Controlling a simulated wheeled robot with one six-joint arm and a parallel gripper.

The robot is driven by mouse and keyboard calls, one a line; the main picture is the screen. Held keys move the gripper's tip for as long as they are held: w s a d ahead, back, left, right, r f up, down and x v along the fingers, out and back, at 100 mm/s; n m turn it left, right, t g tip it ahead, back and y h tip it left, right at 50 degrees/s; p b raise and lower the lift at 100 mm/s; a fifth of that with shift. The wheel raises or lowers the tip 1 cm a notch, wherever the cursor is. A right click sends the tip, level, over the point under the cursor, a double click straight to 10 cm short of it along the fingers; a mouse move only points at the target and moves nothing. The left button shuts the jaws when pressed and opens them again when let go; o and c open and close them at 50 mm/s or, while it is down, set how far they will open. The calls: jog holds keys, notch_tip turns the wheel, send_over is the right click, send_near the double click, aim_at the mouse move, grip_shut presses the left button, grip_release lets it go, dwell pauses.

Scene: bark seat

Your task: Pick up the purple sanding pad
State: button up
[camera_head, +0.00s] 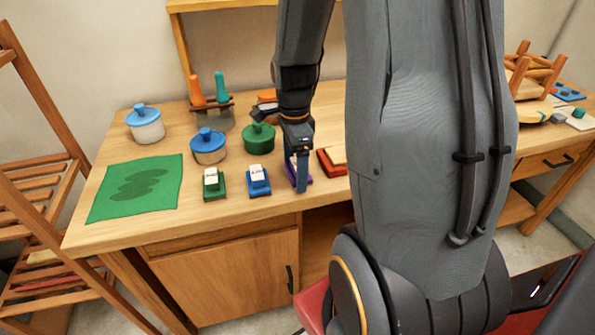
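The purple sanding pad (290,172) lies on the workbench near its front edge, right of the blue pad. Only slivers of purple show, since my gripper (300,185) covers most of it. My gripper points down with its fingers right at the pad. From this side one finger hides the other, so I cannot tell whether it is open or shut, or whether it touches the pad.
A blue pad (258,183) and a green pad (213,186) stand to the left. A red tray (328,165) is close on the right. Behind are a green lidded pot (258,140) and a blue-lidded pot (209,150). A green cloth (137,189) lies far left.

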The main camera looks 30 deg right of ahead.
aim_at(294, 163)
jog(key=c, duration=0.8)
notch_tip(294, 163, up, 10)
jog(key=shift+r+b, duration=0.1)
jog(key=shift+b, duration=0.45)
jog(key=shift+c, duration=0.2)
jog(key=o, duration=0.5)
jog(key=c, duration=0.3)
jog(key=shift+c, duration=0.3)
